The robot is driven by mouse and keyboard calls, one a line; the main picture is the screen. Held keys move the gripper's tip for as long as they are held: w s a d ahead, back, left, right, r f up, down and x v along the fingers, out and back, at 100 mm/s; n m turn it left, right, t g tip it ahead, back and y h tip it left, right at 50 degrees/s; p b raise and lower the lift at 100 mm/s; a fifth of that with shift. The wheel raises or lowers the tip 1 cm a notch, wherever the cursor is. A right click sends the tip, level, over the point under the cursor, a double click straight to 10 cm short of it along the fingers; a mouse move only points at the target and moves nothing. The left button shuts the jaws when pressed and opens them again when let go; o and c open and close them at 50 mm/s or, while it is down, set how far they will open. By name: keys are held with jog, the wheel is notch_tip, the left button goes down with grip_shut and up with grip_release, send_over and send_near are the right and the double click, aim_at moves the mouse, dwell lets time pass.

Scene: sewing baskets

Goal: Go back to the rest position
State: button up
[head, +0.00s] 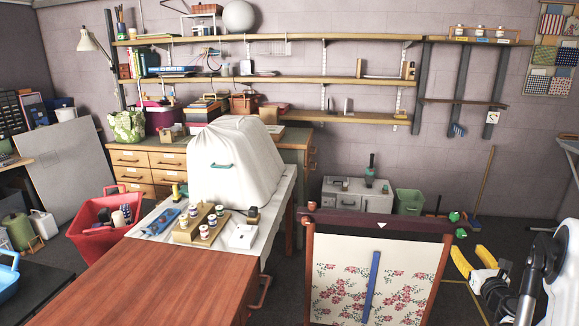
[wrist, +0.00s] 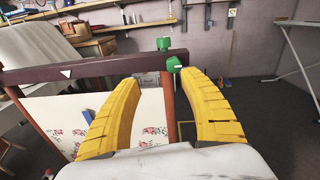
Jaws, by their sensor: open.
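My gripper (head: 475,262) has yellow fingers and is at the lower right of the head view, right of the floral fabric panel. In the wrist view my gripper (wrist: 160,112) has its two fingers spread wide apart, with nothing between them but background. The floral panel (head: 340,290) hangs in a frame under a dark wooden bar (head: 400,220), with a blue strip (head: 371,288) on it. In the wrist view the bar (wrist: 110,66) and two green knobs (wrist: 174,64) show beyond the fingers.
A wooden table (head: 170,285) bears spools and a white-covered form. A red basket (head: 100,240) stands left of it. Shelves (head: 270,80) line the back wall. A table edge (head: 570,146) is at the far right.

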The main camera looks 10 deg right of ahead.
jog(key=w+a+r+n+g+y, duration=0.15)
jog(key=a+r+n, duration=0.3)
jog(key=a, duration=0.45)
jog(key=a+r+n+g+y, duration=0.1)
jog(key=a+r+n+y, duration=0.2)
jog(key=a+n, duration=0.4)
jog(key=w+a+r+n+g+y, duration=0.15)
jog(key=a+r+n, duration=0.25)
jog(key=a, duration=0.6)
jog(key=s+a+r+n+g, duration=0.2)
jog(key=s+a+n, duration=0.7)
jog(key=a, duration=0.3)
jog(key=s+a+f+n+g, duration=0.2)
jog(key=s+a+n, duration=0.2)
jog(key=s+n, duration=0.3)
jog(key=s+a+f+n+g+h, duration=0.1)
jog(key=s+a+n, duration=0.3)
jog(key=s, duration=1)
jog(key=f+n, duration=0.1)
jog(key=n, duration=0.1)
jog(key=shift+s+n+g, duration=0.2)
jog(key=shift+n+g, duration=0.15)
jog(key=shift+g, duration=0.05)
